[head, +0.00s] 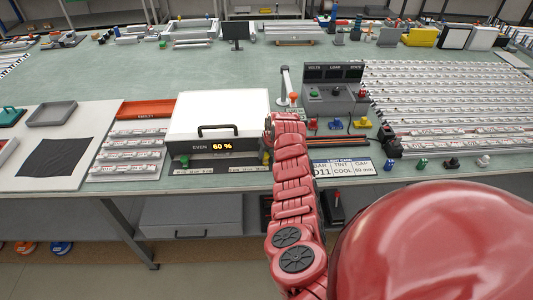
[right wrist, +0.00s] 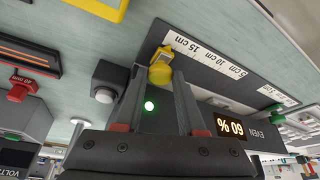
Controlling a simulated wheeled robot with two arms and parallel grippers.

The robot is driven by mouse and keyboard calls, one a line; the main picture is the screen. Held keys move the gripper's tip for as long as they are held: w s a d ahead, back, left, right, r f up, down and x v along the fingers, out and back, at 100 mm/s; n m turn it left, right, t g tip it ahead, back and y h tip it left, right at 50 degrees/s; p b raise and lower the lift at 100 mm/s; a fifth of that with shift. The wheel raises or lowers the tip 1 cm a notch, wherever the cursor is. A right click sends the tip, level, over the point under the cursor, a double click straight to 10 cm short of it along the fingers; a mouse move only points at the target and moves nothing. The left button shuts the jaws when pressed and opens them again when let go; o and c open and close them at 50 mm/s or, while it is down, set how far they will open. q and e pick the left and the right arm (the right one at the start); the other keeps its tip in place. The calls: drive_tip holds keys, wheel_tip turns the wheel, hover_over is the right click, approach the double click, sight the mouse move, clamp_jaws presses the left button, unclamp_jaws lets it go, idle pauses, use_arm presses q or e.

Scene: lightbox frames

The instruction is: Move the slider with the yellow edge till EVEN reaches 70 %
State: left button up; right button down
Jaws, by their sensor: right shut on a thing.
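The lightbox (head: 218,113) has a white top, a black handle and a dark front panel. Its display (head: 222,146) reads EVEN 60 %, and the same display (right wrist: 230,127) is upside down in the right wrist view. The yellow slider knob (right wrist: 160,73) is between the fingertips of my right gripper (right wrist: 162,84), which is shut on it. In the head view the yellow slider (head: 266,158) shows at the panel's right end, beside my red right arm. My right fingers are hard to make out there. My left gripper is not in view.
A cm scale strip (right wrist: 210,60) runs along the lightbox edge. A green knob (head: 184,161) is at the panel's left end. A grey control box (head: 333,95) with buttons stands to the right, near rows of labelled strips (head: 440,95). A dark cloth (head: 54,157) lies at left.

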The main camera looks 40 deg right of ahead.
sight(257, 164)
drive_tip(key=w+a, duration=0.1)
drive_tip(key=a+b, duration=0.1)
drive_tip(key=shift+w+a+f, duration=0.1)
drive_tip(key=shift+w+a, duration=0.25)
drive_tip(key=shift+w, duration=0.05)
drive_tip(key=shift+w+a, duration=0.1)
drive_tip(key=shift+a, duration=0.1)
drive_tip(key=c, duration=0.5)
unclamp_jaws()
drive_tip(key=shift+d, duration=0.1)
drive_tip(key=shift+r, duration=0.2)
drive_tip(key=b+v, duration=0.2)
drive_tip(key=v, duration=1.5)
